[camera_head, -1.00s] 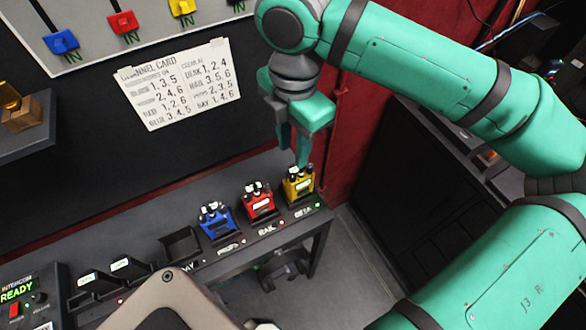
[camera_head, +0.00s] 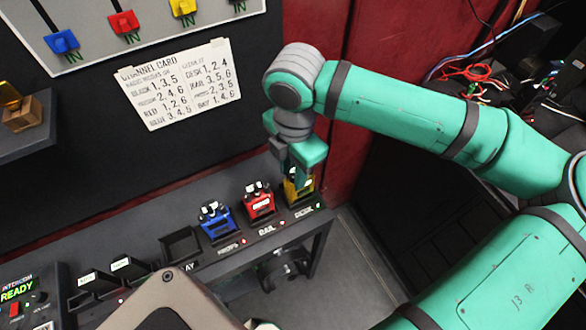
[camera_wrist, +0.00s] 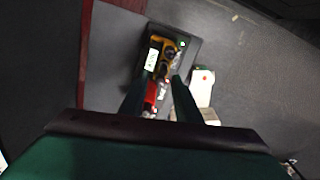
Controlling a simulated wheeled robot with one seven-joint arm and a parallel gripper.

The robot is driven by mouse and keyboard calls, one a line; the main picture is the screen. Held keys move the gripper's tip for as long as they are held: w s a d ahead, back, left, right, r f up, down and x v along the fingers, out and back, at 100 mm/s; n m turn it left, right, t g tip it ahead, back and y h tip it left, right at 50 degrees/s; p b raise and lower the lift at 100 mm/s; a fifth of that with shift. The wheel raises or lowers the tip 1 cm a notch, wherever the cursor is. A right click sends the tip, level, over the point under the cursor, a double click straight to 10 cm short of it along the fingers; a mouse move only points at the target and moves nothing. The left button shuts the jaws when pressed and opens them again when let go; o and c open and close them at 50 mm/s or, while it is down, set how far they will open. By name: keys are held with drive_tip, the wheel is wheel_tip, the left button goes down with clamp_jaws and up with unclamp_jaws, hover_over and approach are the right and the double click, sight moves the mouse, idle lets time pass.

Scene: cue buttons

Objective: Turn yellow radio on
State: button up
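The yellow radio (camera_head: 291,192) stands upright at the right end of the dark shelf, beyond the red one, above a DESK label with a green light. My gripper (camera_head: 303,184) points down over it and partly hides it. In the wrist view the yellow radio (camera_wrist: 168,48) shows just past the fingertips of my gripper (camera_wrist: 162,78), with its knobs on top. The two fingers are apart, with a gap between them. I cannot tell whether they touch the radio.
A red radio (camera_head: 258,203) stands close to the left, above the RAIL label, then a blue radio (camera_head: 215,222). An empty cradle (camera_head: 180,246) lies farther left. A channel card (camera_head: 180,85) hangs on the dark wall. A red wall (camera_head: 345,150) is close behind on the right.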

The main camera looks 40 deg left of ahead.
sight(293, 176)
clamp_jaws()
drive_tip(key=m, duration=0.4)
idle(0.4)
drive_tip(key=shift+o, duration=0.9)
unclamp_jaws()
wheel_tip(293, 176, up, 11)
